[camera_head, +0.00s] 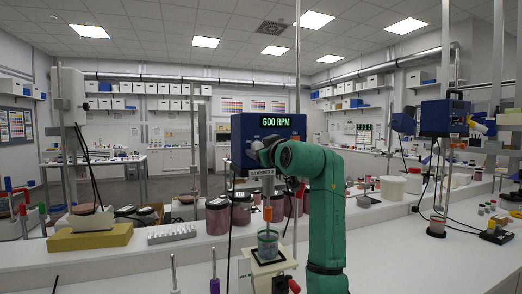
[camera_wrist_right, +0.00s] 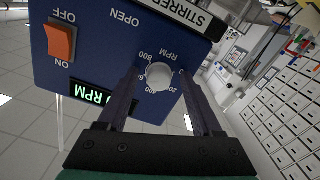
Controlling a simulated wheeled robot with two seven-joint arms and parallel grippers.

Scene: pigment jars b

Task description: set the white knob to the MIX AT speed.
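The blue stirrer box (camera_head: 242,127) stands behind my green right arm in the head view, its display (camera_head: 275,121) reading 600 RPM. The wrist view shows its panel upside down, with the white knob (camera_wrist_right: 159,76) inside a printed RPM scale; 800 and 200 are among the legible marks. My right gripper (camera_wrist_right: 160,84) has one dark finger on each side of the knob. A gap shows between knob and fingers, so it looks open around it. The knob's pointer is not clear. My right wrist covers part of the panel in the head view. No MIX AT text is legible. My left gripper is out of view.
An orange ON/OFF switch (camera_wrist_right: 60,41) is on the same panel. Below the box a clear cup (camera_head: 268,243) stands on a support under the stirrer shaft. Lidded jars (camera_head: 218,216) stand left of it. A second blue stirrer (camera_head: 444,117) is at the right.

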